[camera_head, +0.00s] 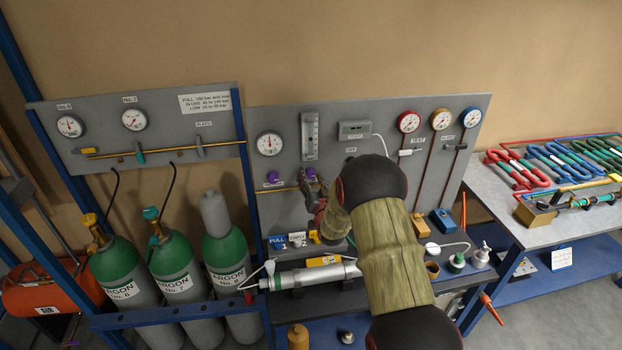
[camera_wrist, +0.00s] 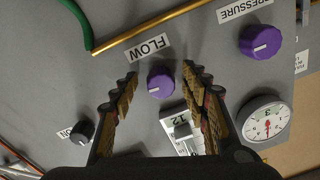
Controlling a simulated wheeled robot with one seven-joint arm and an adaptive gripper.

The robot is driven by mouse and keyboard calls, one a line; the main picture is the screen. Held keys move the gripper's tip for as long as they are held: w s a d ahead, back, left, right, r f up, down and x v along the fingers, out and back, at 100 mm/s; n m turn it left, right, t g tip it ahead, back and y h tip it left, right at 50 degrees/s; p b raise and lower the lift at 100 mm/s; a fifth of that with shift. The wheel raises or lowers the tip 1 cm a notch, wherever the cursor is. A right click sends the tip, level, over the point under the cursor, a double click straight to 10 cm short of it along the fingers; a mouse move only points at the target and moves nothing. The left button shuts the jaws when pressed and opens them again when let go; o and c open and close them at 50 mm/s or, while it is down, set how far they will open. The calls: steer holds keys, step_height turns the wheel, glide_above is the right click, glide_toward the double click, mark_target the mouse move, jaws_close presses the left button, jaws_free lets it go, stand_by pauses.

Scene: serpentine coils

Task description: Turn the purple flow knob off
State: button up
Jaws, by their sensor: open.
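The purple flow knob (camera_wrist: 161,81) is on the grey panel beside its FLOW label (camera_wrist: 149,47) in the wrist view. A pale pointer mark shows on its face. It also shows at the foot of the flow meter in the head view (camera_head: 311,173). My gripper (camera_wrist: 160,73) is open, with one finger on each side of the knob in the picture. I see a gap on both sides; I cannot tell how far the fingertips are from the panel. In the head view my gripper (camera_head: 316,190) is just below the knob, partly hidden by my arm.
A second purple knob, labelled PRESSURE (camera_wrist: 260,41), is right of the flow knob in the wrist view. A dial gauge (camera_wrist: 265,122) is below it. A black knob (camera_wrist: 81,130) and a brass pipe (camera_wrist: 150,27) are close. Argon cylinders (camera_head: 177,265) stand left.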

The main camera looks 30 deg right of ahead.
steer(key=shift+c, duration=1.3)
steer(key=c, duration=0.9)
